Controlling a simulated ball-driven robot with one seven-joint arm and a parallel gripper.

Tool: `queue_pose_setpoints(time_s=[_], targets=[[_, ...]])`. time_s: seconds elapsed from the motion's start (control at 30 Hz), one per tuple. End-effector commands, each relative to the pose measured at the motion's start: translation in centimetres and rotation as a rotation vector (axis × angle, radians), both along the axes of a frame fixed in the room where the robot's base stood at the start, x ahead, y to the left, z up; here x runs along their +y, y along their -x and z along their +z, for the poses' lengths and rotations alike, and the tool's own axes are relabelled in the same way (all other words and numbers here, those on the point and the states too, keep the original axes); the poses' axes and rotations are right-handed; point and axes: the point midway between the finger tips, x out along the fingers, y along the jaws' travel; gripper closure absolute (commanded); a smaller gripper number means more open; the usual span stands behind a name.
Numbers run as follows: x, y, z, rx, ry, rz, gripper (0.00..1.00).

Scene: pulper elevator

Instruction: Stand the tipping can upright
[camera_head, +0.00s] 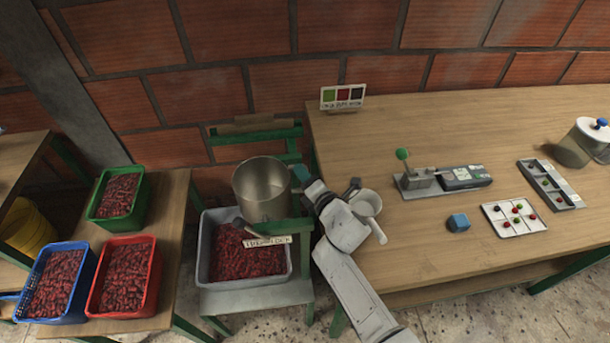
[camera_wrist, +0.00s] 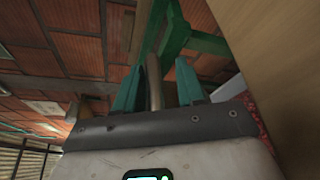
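The tipping can (camera_head: 263,197), a silver metal vessel, sits in a green stand (camera_head: 294,150) above a grey bin of red cherries. Its mouth faces mostly up in the head view, and I cannot tell its exact tilt. A dark lever (camera_head: 247,229) shows at its lower front. My gripper (camera_head: 300,174) is at the can's right side, near its rim. In the wrist view, its teal fingers (camera_wrist: 158,88) stand apart with a narrow metal piece (camera_wrist: 154,80) between them. A gap shows on the right of that piece; which part of the can it is, I cannot tell.
The grey bin (camera_head: 207,262) is under the can. Green, red and blue cherry crates fill the left table (camera_head: 172,215).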

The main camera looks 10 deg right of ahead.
Motion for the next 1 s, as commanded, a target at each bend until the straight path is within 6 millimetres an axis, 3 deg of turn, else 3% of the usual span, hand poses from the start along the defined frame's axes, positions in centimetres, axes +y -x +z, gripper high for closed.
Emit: queue_pose_setpoints(time_s=[0.53, 0.77, 1.0], targets=[[0.2, -0.2, 0.9, -0.008, -0.001, 0.005, 0.60], [0.1, -0.3, 4.3, -0.009, 0.001, 0.002, 0.60], [-0.1, 2.2, 7.0, -0.006, 0.000, 0.003, 0.60]])
